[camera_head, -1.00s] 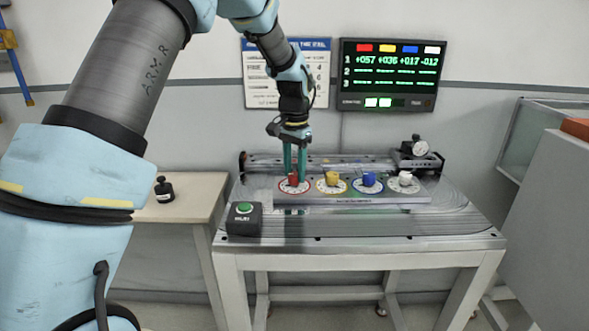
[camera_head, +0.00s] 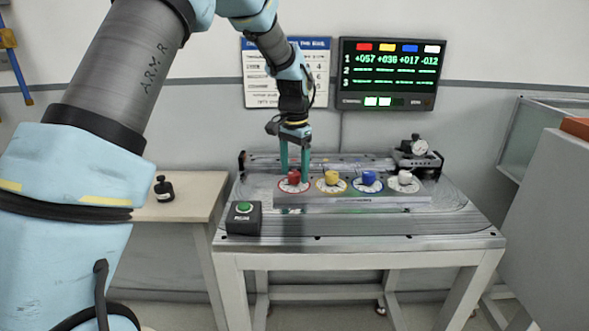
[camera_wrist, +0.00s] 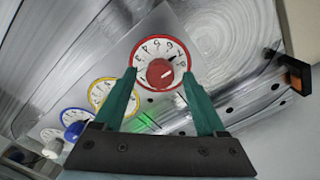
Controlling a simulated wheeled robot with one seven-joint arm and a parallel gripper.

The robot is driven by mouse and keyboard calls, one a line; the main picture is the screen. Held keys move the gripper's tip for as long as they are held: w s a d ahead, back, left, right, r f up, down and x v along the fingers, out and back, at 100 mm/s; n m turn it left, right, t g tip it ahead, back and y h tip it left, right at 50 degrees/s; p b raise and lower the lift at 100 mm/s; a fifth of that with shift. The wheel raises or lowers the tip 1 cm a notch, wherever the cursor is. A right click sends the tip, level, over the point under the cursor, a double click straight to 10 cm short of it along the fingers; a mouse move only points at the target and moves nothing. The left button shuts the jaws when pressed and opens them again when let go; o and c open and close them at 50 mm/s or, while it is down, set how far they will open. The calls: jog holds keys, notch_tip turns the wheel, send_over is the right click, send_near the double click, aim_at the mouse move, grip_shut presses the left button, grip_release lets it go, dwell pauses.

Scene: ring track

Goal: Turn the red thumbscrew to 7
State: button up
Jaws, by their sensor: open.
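The red thumbscrew (camera_head: 294,176) stands on a white dial with a red rim at the left end of a row of dials. In the wrist view the red thumbscrew (camera_wrist: 160,72) shows between and beyond the fingertips, its numbered dial around it; the small digits are hard to read. My gripper (camera_head: 295,172) points down over this dial with its green fingers spread. In the wrist view my gripper (camera_wrist: 160,75) is open, one finger on each side of the thumbscrew, with a visible gap to it.
Yellow (camera_head: 332,177), blue (camera_head: 369,178) and white (camera_head: 405,177) thumbscrews stand to the right on the same plate. A green button box (camera_head: 244,217) sits at the table's front left. A dial gauge (camera_head: 420,147) is at the back right. A screen (camera_head: 390,75) shows +057 under red.

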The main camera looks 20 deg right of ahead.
aim_at(294, 173)
notch_tip(294, 173, up, 11)
jog(key=b, duration=0.1)
jog(key=shift+b, duration=0.4)
jog(key=shift+f, duration=0.15)
jog(key=a+f+n, duration=0.2)
jog(key=a+n, duration=0.1)
jog(key=a, duration=0.6)
jog(key=a+f+n, duration=0.2)
jog(key=a, duration=0.7)
jog(key=s+a+f+n, duration=0.2)
jog(key=s+a, duration=0.1)
jog(key=a, duration=0.3)
jog(key=s+a+f+n+t, duration=0.1)
jog(key=s+a+f+n, duration=0.1)
jog(key=a, duration=0.4)
jog(key=s+a+f+n, duration=0.2)
jog(key=s+a+n, duration=0.1)
jog(key=s+a, duration=0.3)
jog(key=shift+a+f+t, duration=0.3)
jog(key=shift+a, duration=0.15)
